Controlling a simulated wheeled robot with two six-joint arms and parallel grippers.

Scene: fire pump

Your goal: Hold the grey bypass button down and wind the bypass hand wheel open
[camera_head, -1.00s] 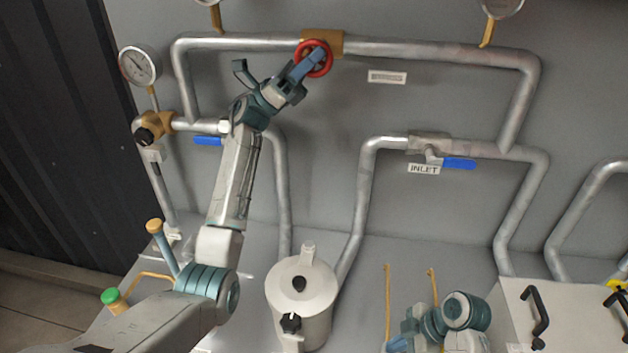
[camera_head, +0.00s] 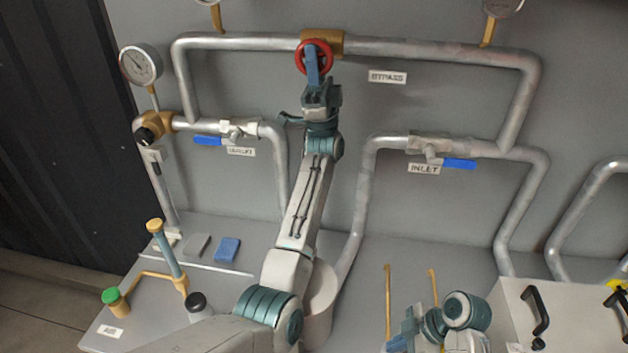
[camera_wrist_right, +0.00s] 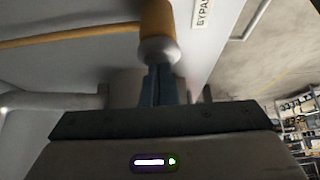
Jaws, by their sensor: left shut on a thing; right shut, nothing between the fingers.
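The red bypass hand wheel (camera_head: 326,54) sits on a brass valve body in the upper pipe. My left gripper (camera_head: 313,66) reaches up to it from below, its blue fingers shut on the wheel. In the right wrist view, the grey bypass button (camera_wrist_right: 158,50) is a rounded cap on a brass-coloured post. The shut fingers of my right gripper (camera_wrist_right: 160,72) meet the cap end-on and appear to touch it. How far the button is pressed cannot be told. In the head view my right gripper is low at the bottom edge, and the button cannot be made out.
A BYPASS label (camera_head: 388,77) is right of the wheel. The inlet valve (camera_head: 430,147) and outlet valve (camera_head: 238,130) have blue levers. A grey box with black handles (camera_head: 538,315) is at right.

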